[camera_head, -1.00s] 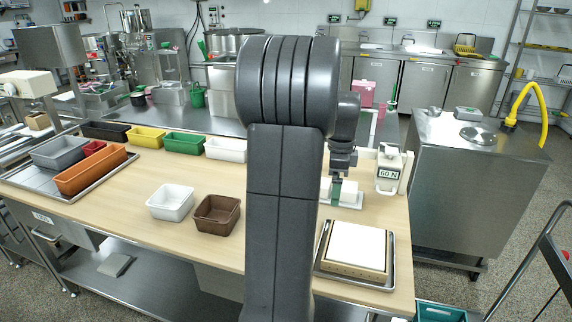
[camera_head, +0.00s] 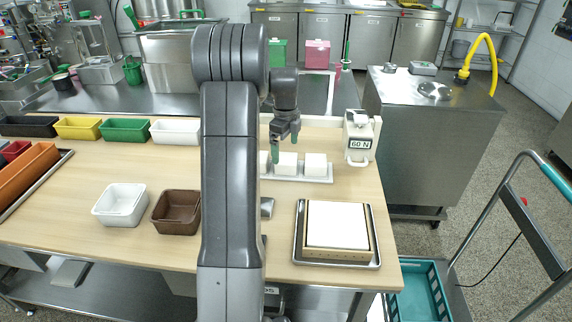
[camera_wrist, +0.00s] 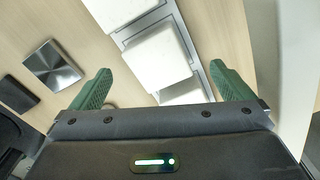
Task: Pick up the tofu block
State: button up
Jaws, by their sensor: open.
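White tofu blocks sit in a row on a pale tray (camera_head: 296,178) near the back of the wooden table. One block (camera_head: 287,163) is in the middle, one (camera_head: 315,165) to its right, and one is partly hidden by my arm. My gripper (camera_head: 285,141), with green fingers, is open and empty, above the blocks in the head view. In the wrist view my gripper (camera_wrist: 163,86) is open, with a white block (camera_wrist: 158,58) between and beyond the fingertips.
A force gauge marked 60 N (camera_head: 360,137) stands right of the tray. A white slab (camera_head: 337,225) lies on a metal tray (camera_head: 298,262) in front. White (camera_head: 121,203) and brown (camera_head: 176,212) bins stand left. A metal square (camera_wrist: 52,67) lies left of the blocks.

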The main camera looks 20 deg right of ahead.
aim_at(286, 158)
jog(key=f, duration=0.5)
jog(key=shift+s+d+f, duration=0.1)
jog(key=shift+s+f, duration=0.1)
jog(key=shift+s, duration=0.05)
jog(key=c, duration=0.9)
